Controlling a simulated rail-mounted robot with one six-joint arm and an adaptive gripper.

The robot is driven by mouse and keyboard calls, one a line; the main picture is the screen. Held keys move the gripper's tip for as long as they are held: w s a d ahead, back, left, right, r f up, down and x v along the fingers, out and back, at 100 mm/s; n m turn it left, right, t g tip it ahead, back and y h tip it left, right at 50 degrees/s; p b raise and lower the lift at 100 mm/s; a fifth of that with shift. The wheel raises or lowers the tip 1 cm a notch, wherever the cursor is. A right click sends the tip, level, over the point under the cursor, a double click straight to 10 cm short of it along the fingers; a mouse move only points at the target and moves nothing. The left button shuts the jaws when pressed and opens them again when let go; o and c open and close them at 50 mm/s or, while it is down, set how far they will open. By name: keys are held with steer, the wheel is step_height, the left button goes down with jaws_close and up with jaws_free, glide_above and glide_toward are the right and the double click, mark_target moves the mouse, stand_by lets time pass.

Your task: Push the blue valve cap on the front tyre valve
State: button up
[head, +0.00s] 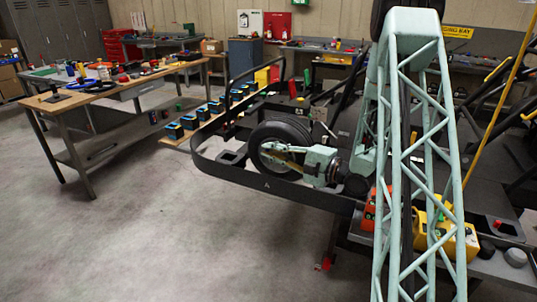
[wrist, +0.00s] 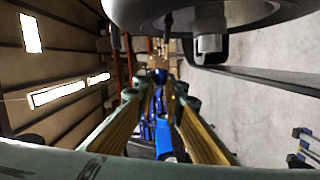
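The front tyre (head: 262,137) is on the kart at the middle of the head view, behind the black bumper bar. My gripper (head: 268,152) is beside the wheel, its yellow-lined fingers pointing left across the hub area. In the wrist view my gripper's two fingers (wrist: 160,85) run away from the camera with a narrow gap between them. Blue shows in that gap, but I cannot tell whether it is a cap or background. I cannot make out the valve or its blue cap in the head view.
The black bumper bar (head: 225,171) curves around the wheel. In the wrist view a dark rounded part (wrist: 150,15) hangs close above the fingers. A workbench with tools (head: 100,92) stands at left; several blue boxes (head: 175,131) sit behind the bumper. Floor at front left is clear.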

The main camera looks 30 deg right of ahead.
steer(key=shift+w+d+f+b, duration=0.25)
steer(key=shift+w+d+b, duration=0.1)
steer(key=shift+w+d, duration=0.5)
steer(key=shift+s+d, duration=0.1)
steer(key=shift+b, duration=1)
stand_by(1.4)
steer(key=shift+w+d+f, duration=0.15)
steer(key=shift+w+d, duration=0.3)
steer(key=shift+d, duration=0.15)
steer(key=shift+w+d+f, duration=0.15)
steer(key=shift+w+d, duration=0.25)
steer(key=shift+d, duration=0.15)
stand_by(1.6)
steer(key=o, duration=0.7)
steer(key=shift+s+d, duration=0.1)
steer(key=shift+s, duration=0.05)
steer(key=shift+v, duration=5.8)
